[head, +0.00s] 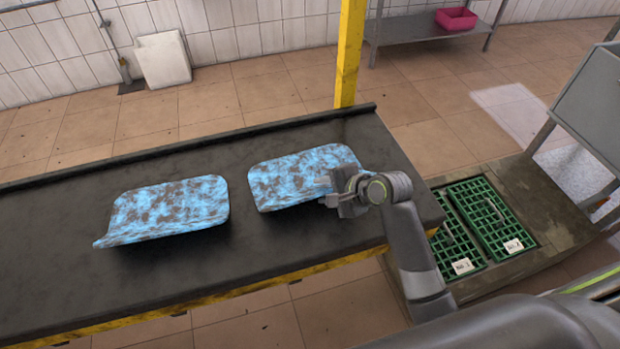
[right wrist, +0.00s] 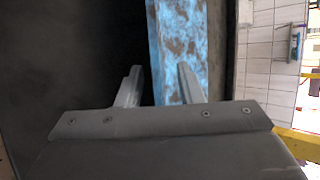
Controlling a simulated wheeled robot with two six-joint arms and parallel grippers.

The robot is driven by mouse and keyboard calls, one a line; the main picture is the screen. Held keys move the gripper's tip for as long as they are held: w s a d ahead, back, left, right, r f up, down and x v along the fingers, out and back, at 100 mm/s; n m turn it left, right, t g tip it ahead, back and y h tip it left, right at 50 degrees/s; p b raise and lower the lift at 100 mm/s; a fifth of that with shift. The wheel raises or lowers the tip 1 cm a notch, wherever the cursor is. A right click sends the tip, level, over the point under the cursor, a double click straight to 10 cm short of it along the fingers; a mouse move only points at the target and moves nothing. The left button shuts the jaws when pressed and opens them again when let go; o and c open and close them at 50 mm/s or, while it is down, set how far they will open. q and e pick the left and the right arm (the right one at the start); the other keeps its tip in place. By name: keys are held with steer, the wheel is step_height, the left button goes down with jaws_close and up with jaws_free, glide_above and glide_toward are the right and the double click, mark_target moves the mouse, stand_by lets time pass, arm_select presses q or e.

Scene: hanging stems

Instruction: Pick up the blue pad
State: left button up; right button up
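Two blue pads with brown mottling lie on the dark table (head: 60,220). The left pad (head: 170,208) lies alone, its front left corner drawn out. The right pad (head: 290,178) has my right gripper (head: 325,190) at its right front part. In the right wrist view this pad (right wrist: 180,40) runs up from between my two fingers as a narrow strip. My left gripper is not in view.
A yellow post (head: 349,55) stands behind the table. The table has a raised back edge. Green grated crates (head: 488,215) sit low to the right. A pink bin (head: 456,18) is on a far shelf. Bare table top lies left of and between the pads.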

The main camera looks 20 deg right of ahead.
jaws_close()
stand_by(0.3)
step_height(320, 180, up, 10)
steer(key=shift+r+p, duration=0.1)
steer(key=shift+p, duration=0.55)
